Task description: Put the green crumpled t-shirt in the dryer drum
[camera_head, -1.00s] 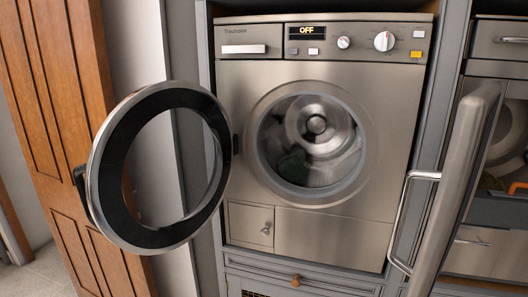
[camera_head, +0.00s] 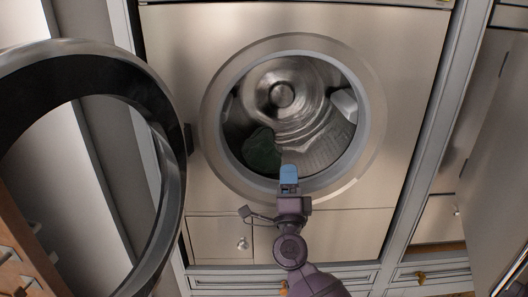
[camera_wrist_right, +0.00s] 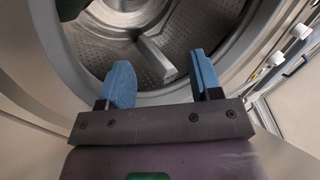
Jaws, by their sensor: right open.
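The dryer drum (camera_head: 312,110) is bare metal inside and its round opening is uncovered. A dark green crumpled cloth, which looks like the t-shirt (camera_head: 262,150), lies inside the drum at its lower left. A dark green patch at the upper left of the right wrist view (camera_wrist_right: 70,8) appears to be the same cloth, mostly cut off. My right gripper (camera_head: 289,170) is at the lower rim of the opening, below and right of the cloth. In the right wrist view its blue fingers (camera_wrist_right: 160,75) are spread and nothing is between them. My left gripper is not in view.
The round dryer door (camera_head: 165,150) stands swung open to the left. A small hatch (camera_head: 222,238) is below the opening. A pale paddle (camera_head: 345,104) juts from the drum wall on the right. Grey cabinet frames (camera_head: 440,120) border the machine.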

